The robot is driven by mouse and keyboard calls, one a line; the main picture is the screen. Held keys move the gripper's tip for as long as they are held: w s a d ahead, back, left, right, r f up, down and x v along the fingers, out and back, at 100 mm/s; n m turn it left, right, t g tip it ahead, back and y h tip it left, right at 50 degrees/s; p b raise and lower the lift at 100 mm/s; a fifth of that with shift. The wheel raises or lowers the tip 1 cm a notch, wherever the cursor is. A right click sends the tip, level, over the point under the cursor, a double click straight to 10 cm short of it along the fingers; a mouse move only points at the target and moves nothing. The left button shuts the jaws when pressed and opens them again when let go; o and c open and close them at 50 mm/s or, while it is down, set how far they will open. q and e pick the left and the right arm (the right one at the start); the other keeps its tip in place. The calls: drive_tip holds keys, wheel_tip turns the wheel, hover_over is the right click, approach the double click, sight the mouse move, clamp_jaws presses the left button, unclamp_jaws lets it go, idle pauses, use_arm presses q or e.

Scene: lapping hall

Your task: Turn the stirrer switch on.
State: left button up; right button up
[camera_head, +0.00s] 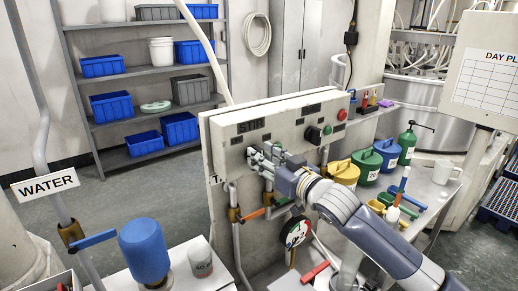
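A pale control panel (290,112) stands in the middle of the head camera view. A dark label starting with "STIR" (250,127) is at its left end. My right gripper (262,156) is in front of the panel's left part, just below that label. Its fingers are small here, and whether they are apart or together is unclear. Whether they touch the panel is also unclear. The stirrer switch itself cannot be made out; the gripper covers the area under the label. My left gripper is not in view.
A black knob (314,135), a green button (328,130) and a red button (342,114) are farther right on the panel. Pipes with an orange lever (252,215) and a gauge (297,231) are below. A blue container (145,250) stands at front left.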

drive_tip(key=shift+x, duration=1.15)
clamp_jaws()
